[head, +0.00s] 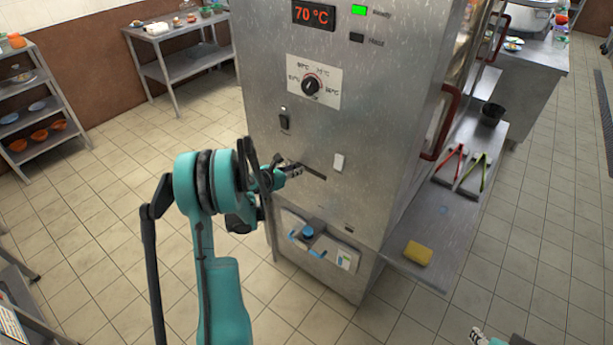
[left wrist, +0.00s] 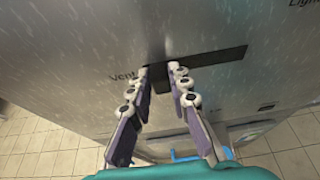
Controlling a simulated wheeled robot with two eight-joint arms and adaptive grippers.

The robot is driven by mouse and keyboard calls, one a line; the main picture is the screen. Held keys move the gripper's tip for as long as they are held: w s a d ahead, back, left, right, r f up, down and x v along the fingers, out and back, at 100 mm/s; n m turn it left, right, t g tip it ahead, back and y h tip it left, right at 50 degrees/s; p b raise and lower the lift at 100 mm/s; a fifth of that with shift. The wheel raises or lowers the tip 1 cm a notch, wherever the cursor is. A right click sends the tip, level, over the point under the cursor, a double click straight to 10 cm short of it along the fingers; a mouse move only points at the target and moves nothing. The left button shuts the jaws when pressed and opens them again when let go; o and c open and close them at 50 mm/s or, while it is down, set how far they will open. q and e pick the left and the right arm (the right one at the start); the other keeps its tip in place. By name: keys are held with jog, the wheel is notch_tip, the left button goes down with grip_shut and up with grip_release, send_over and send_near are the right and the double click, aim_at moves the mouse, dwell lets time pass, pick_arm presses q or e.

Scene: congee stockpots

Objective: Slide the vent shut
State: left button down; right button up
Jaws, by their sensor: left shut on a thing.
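The vent is a dark horizontal slot (head: 315,173) in the front of the steel cabinet (head: 365,135). In the left wrist view the slot (left wrist: 217,60) runs to the right of my fingers, beside the printed word "Vent". My left gripper (head: 292,169) is at the left end of the slot. In the left wrist view its two fingers (left wrist: 160,77) are on either side of a small dark vent tab (left wrist: 161,86), shut on it. The tab is mostly hidden by the fingers. Part of my right gripper (head: 479,336) shows at the bottom right edge; its jaws cannot be made out.
A blue-handled valve (head: 307,232) sits below. A side shelf (head: 470,210) holds tongs and a yellow sponge (head: 418,253). The cabinet door has a red handle (head: 441,125).

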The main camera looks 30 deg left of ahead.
pick_arm(q)
jog(key=shift+a+r, duration=0.1)
jog(key=shift+a, duration=0.15)
jog(key=c, duration=1.4)
grip_release()
jog(key=shift+a, duration=0.1)
jog(key=v, duration=1.2)
